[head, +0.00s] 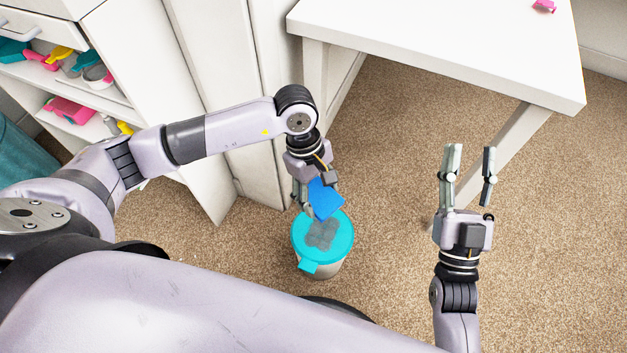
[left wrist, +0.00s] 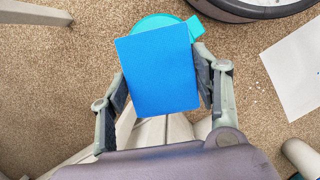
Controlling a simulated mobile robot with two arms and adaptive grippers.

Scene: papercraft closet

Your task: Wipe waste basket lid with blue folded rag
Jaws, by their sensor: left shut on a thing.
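The waste basket has a round teal lid (head: 340,248) with a grey smudged patch in the middle and a tab at its front. It stands on the carpet in the head view, and the lid's edge also shows in the left wrist view (left wrist: 195,27). My left gripper (head: 313,200) is shut on the blue folded rag (head: 325,199), above the back part of the lid. The rag (left wrist: 158,70) hides most of the lid in the left wrist view; I cannot tell whether it touches the lid. My right gripper (head: 468,165) is open and empty, off to the right.
A white table (head: 440,45) stands at the back right, its leg (head: 500,150) behind my right gripper. A white shelf unit (head: 150,75) with colourful items is at the left. A white sheet (left wrist: 296,70) lies on the floor. Carpet between basket and right gripper is clear.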

